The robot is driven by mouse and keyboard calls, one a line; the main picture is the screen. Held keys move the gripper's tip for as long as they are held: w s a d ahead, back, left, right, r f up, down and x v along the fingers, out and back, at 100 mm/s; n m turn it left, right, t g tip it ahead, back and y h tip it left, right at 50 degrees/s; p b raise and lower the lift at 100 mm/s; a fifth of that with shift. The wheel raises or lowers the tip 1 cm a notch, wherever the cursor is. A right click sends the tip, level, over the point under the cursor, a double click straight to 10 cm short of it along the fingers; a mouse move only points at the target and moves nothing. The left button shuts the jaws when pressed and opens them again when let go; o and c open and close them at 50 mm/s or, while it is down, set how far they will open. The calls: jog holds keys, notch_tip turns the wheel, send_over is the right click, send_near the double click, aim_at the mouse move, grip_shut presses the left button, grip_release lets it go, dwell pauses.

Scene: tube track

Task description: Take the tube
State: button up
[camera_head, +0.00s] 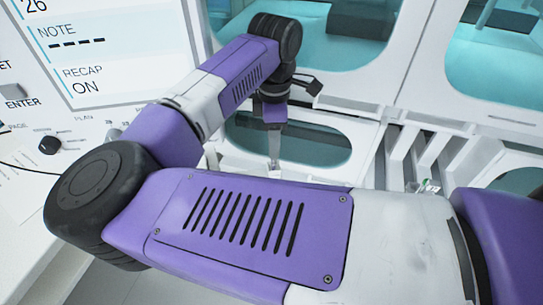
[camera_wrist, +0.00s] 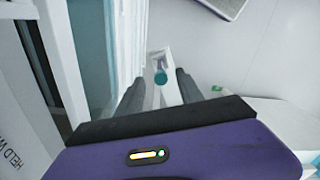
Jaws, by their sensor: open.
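The tube shows in the wrist view as a round teal end (camera_wrist: 160,77). It sits in a narrow white holder (camera_wrist: 165,58). My gripper (camera_wrist: 161,80) is open, with one dark finger on each side of the teal end. I cannot tell whether either finger touches it. In the head view my gripper (camera_head: 274,150) points down beyond my purple arm, in front of a dark oval window. I cannot make out the tube in the head view.
A panel with a lit screen (camera_head: 110,45) stands at the left of the head view. White framed windows (camera_head: 335,35) line the back.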

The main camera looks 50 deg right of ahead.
aim_at(274, 161)
jog(key=shift+s+f+p, duration=0.1)
jog(key=shift+f+p, duration=0.9)
jog(key=shift+f, duration=1.95)
grip_shut()
